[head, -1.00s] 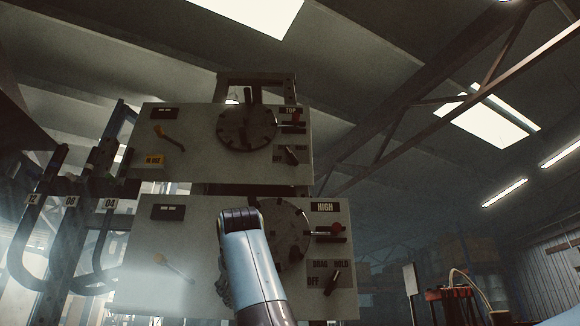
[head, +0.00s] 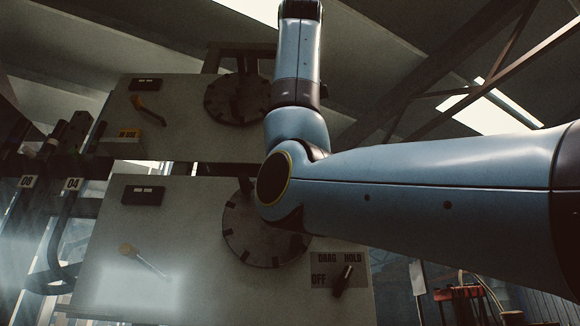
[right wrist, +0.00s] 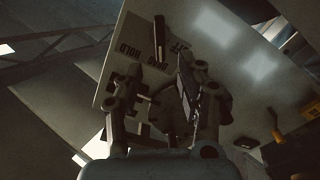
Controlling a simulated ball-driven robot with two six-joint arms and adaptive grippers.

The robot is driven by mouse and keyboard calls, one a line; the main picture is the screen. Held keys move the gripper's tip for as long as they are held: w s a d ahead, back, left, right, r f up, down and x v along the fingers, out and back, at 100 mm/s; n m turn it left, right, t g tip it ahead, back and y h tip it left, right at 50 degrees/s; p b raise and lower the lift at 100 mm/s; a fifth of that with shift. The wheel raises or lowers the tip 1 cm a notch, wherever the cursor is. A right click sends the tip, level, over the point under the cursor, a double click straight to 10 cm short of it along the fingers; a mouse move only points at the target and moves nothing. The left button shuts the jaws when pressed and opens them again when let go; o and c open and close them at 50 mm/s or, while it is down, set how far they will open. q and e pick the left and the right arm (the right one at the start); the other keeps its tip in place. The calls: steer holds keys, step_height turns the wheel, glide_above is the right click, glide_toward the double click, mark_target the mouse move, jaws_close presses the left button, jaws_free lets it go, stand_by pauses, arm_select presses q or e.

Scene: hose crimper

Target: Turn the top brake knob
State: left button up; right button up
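The top brake knob (right wrist: 158,32) is a small dark lever beside the OFF, DRAG and HOLD lettering in the right wrist view. In the head view my right arm hides it. My right gripper (right wrist: 163,100) shows in the right wrist view with its two fingers spread apart, and nothing is held between them. The top panel (head: 180,95) and its dark round disc (head: 235,98) are partly visible in the head view. The disc (right wrist: 172,108) lies behind the fingers in the wrist view, and the knob is beyond them. My left gripper is not in view.
The lower panel (head: 140,225) has a large disc (head: 250,235) and its own knob (head: 343,278) by OFF, DRAG and HOLD. Numbered pipes stand at the left.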

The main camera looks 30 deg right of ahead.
steer(key=p+x, duration=0.3)
steer(key=x, duration=0.6)
steer(key=shift+w+d, duration=0.15)
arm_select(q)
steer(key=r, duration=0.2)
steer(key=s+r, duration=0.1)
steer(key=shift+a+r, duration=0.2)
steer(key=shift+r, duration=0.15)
arm_select(e)
steer(key=shift+w+d, duration=0.1)
steer(key=shift+w, duration=0.05)
steer(key=c, duration=0.3)
jaws_close()
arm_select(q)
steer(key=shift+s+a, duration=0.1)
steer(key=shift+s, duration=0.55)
